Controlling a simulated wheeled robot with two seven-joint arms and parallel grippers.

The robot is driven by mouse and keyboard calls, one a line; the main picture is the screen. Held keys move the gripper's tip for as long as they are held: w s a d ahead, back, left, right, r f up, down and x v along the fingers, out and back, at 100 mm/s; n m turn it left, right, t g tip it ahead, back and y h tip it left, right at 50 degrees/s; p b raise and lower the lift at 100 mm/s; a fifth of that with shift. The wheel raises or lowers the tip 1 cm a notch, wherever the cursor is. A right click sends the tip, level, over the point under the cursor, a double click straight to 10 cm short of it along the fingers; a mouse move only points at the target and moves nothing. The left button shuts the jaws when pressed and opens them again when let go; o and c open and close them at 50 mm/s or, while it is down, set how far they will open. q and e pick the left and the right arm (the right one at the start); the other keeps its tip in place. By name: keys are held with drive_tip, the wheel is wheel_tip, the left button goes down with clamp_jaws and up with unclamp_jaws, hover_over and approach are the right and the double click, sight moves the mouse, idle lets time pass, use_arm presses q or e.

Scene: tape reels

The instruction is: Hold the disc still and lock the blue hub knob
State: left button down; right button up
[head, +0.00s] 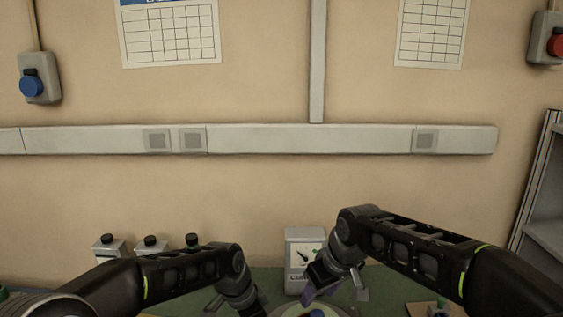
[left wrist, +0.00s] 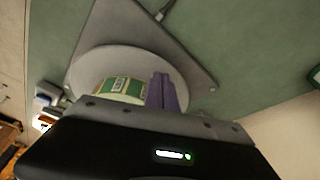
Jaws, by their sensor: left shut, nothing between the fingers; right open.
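The blue hub knob (head: 317,313) shows at the bottom edge of the head view, on a pale disc (head: 288,312) that is mostly cut off. My right gripper (head: 332,291) is open, just above and beside the knob, with a purple finger near it. My left gripper (head: 240,301) is low, left of the disc; its fingers are hard to make out there.
Several grey units with dark knobs (head: 150,245) stand at the left. A brown board with a green-topped part (head: 437,307) lies at the right. A grey plate (left wrist: 122,30) lies under the disc.

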sight(317, 314)
use_arm(q)
drive_tip(key=shift+f, duration=0.7)
idle(0.3)
drive_tip(key=shift+s+f, duration=0.15)
drive_tip(key=shift+f, duration=0.05)
idle(0.9)
use_arm(e)
drive_tip(key=shift+w+a+f+g+h, duration=0.1)
drive_tip(key=shift+f+g+h, duration=0.35)
drive_tip(key=shift+g, duration=0.25)
use_arm(q)
drive_tip(key=shift+f, duration=0.1)
use_arm(e)
drive_tip(key=shift+f, duration=0.15)
use_arm(q)
drive_tip(key=shift+s, duration=0.1)
use_arm(e)
drive_tip(key=shift+f, duration=2.1)
